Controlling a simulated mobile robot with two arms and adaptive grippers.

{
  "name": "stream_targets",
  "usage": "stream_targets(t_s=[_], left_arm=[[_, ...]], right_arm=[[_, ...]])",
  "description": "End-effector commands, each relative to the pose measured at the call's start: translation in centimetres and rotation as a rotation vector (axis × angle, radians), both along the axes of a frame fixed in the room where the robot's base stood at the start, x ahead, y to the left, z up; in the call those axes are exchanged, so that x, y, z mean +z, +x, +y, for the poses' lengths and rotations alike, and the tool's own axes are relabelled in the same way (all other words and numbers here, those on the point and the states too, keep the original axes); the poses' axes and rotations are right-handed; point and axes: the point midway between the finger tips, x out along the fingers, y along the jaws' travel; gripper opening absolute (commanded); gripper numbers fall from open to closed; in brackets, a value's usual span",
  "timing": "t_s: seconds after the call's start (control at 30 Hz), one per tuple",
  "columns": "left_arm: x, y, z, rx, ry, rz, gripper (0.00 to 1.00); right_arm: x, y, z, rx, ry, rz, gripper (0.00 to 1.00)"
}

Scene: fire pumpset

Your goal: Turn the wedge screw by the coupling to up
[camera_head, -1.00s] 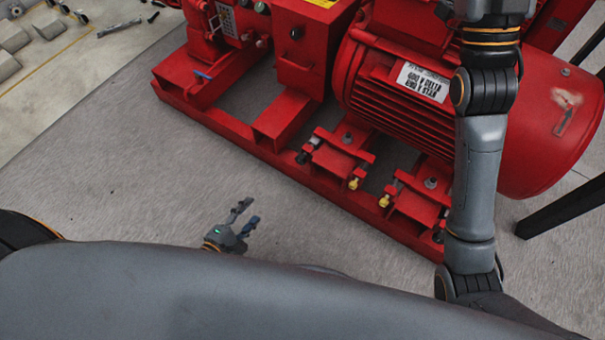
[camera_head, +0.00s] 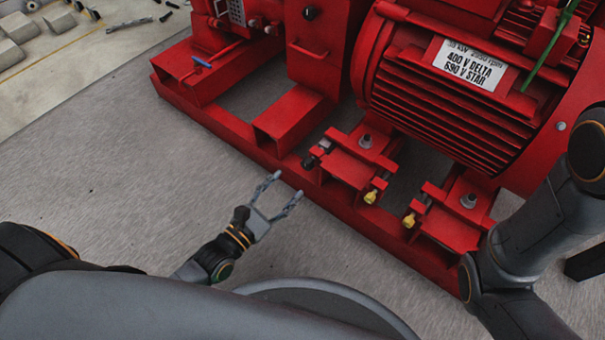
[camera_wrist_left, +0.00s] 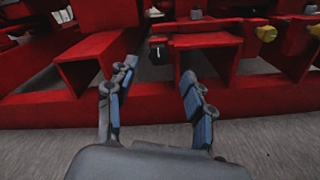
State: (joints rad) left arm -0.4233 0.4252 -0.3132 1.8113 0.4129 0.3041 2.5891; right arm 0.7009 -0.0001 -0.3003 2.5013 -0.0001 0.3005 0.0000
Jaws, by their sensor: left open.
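The red pumpset has a low base frame (camera_head: 235,128) with small wedge blocks under the motor. A dark screw (camera_head: 322,146) sticks out at the left block, nearest the middle of the set; it also shows in the left wrist view (camera_wrist_left: 157,53). Two yellow-headed screws (camera_head: 371,196) (camera_head: 409,220) sit further right. Which way the dark screw is set is too small to tell. My left gripper (camera_head: 288,185) is open and empty, in front of the frame and left of the dark screw. In the left wrist view its fingertips (camera_wrist_left: 159,70) lie below and on either side of the dark screw, apart from it.
The red motor (camera_head: 450,95) with a white label stands above the blocks. My right arm covers the right side. The grey floor (camera_head: 120,155) in front and left is clear. Grey blocks (camera_head: 18,28) lie far left.

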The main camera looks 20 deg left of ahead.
Motion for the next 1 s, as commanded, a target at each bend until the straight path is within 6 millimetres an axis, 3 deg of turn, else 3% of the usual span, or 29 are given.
stream_targets(t_s=[0.03,0.3,0.5,0.77,1.0], left_arm=[[-0.4,1.2,-0.4,0.001,-0.002,-0.007,0.52],[-0.3,5.4,-2.0,0.000,0.000,-0.002,0.52],[-0.1,6.6,-2.4,-0.001,0.001,0.001,0.52],[0.0,6.7,-2.5,-0.001,0.001,0.001,0.52],[-0.1,6.7,-2.5,-0.001,0.001,0.001,0.08]], right_arm=[[-1.2,0.0,0.0,0.000,0.000,0.001,0.40],[-3.6,0.0,0.0,0.000,0.000,0.001,0.40],[-4.1,0.0,0.0,0.000,0.000,0.001,0.40],[-4.0,0.0,0.0,-0.001,-0.001,0.001,0.40],[-4.0,0.0,0.0,-0.001,-0.001,0.001,0.40]])
